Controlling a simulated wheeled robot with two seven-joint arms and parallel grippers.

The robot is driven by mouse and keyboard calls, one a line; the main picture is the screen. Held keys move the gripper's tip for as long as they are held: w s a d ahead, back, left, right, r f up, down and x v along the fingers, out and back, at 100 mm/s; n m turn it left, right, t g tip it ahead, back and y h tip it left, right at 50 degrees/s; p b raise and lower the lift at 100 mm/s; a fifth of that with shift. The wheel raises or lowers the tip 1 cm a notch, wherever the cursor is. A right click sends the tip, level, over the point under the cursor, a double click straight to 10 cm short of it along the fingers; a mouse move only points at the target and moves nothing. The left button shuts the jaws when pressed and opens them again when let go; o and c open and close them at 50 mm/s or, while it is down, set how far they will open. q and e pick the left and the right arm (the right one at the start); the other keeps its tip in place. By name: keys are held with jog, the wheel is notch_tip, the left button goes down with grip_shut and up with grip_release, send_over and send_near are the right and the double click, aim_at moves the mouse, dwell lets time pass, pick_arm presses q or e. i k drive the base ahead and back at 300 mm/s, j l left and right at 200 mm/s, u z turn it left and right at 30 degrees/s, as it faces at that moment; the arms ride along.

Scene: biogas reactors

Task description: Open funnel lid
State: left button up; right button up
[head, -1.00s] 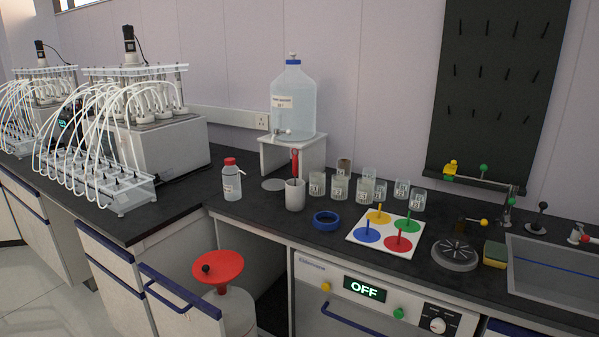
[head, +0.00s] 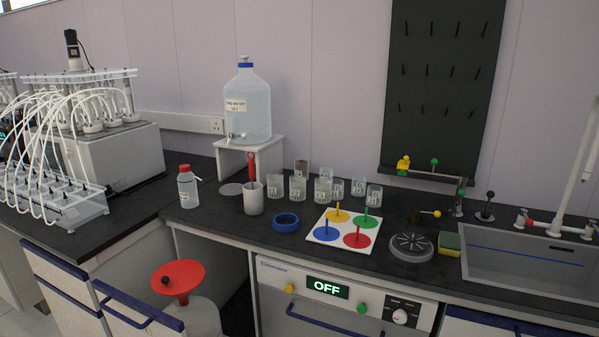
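The red funnel lid (head: 180,274) lies flat and closed on top of a whitish waste container (head: 198,318), low in the gap under the counter. A black round knob (head: 165,281) stands on the lid's left side. The red funnel neck shows just under the lid. The lower part of the container is cut off by the picture's bottom edge. Neither of my grippers is in view.
A partly open drawer (head: 135,316) with a blue handle stands just left of the container. A dishwasher (head: 335,300) reading OFF is to the right. The counter above holds a red-capped bottle (head: 188,188), several glass jars and a blue ring (head: 286,222).

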aim_at(178, 277)
jog(key=u, duration=1.1)
